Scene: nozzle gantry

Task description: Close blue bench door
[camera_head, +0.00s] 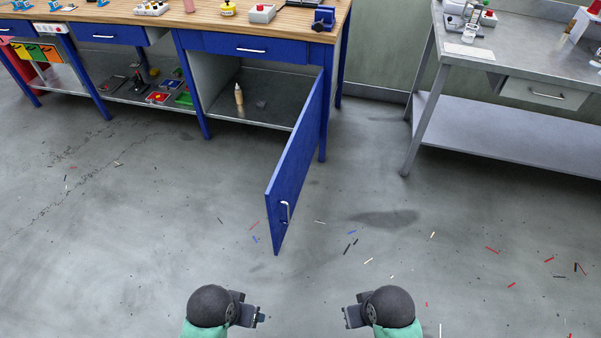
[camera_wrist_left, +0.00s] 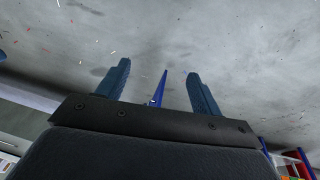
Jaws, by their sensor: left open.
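The blue bench door (camera_head: 299,160) stands wide open, swung out toward me from the right side of the bench cabinet (camera_head: 262,90). A pale handle (camera_head: 285,211) is on the door near its free edge. The open cabinet holds a small bottle (camera_head: 239,95) and a dark block. My left gripper (camera_head: 262,316) is low in the picture, in front and left of the door's free end, apart from it. In the left wrist view its two fingers (camera_wrist_left: 157,88) are spread and empty, with the blue door (camera_wrist_left: 159,88) beyond between them. My right gripper (camera_head: 349,312) is right of the door, its jaw opening unclear.
The blue bench (camera_head: 190,30) has a wooden top with several items and a lower shelf. A grey metal table (camera_head: 520,70) with a drawer stands at the right. Small coloured scraps litter the grey floor, which is otherwise clear around the door.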

